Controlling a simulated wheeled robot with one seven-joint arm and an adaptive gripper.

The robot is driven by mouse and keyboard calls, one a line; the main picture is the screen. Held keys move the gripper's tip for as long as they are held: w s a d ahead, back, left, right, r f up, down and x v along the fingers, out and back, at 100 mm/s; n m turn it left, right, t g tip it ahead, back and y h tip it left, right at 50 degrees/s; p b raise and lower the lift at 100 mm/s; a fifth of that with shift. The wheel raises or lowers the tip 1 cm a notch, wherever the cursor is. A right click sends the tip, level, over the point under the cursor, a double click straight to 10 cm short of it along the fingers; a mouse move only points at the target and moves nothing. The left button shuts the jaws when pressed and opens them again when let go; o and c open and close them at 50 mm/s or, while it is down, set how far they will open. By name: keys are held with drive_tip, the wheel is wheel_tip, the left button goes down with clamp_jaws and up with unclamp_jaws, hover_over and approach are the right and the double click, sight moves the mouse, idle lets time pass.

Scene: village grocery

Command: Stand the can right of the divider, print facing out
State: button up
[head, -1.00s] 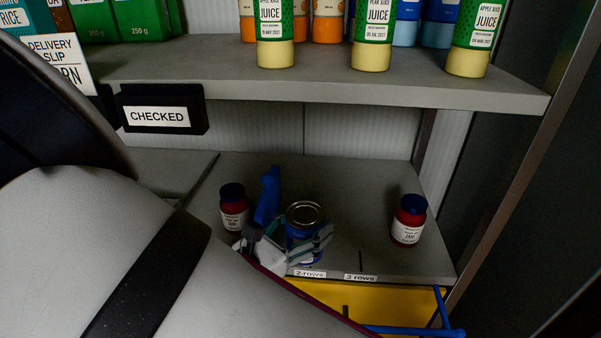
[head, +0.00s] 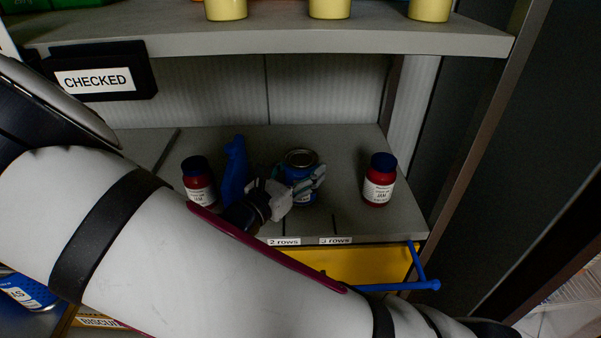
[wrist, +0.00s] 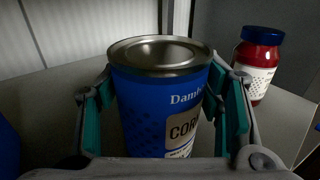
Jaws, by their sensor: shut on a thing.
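The blue can (head: 298,178) with a silver lid is upright on the right side of the blue divider (head: 236,172). My gripper (head: 295,186) is shut around the can's sides. In the wrist view the can (wrist: 160,110) stands between the two teal-padded fingers (wrist: 165,105). Its print shows toward the wrist camera, turned somewhat to the right, and the lower part is cut off by my gripper.
A red jam jar (head: 378,182) stands to the right of the can, another (head: 198,182) left of the divider. Shelf labels read "2 rows" and "3 rows". A yellow panel (head: 370,264) with a blue bar is below the front edge.

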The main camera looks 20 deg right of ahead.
drive_tip(key=shift+f, duration=0.25)
drive_tip(key=shift+f, duration=0.15)
drive_tip(key=o, duration=1.6)
drive_tip(key=shift+s+a, duration=0.15)
drive_tip(key=shift+a, duration=0.1)
drive_tip(key=p+v, duration=0.1)
drive_tip(key=v, duration=0.6)
drive_tip(key=shift+s, duration=0.1)
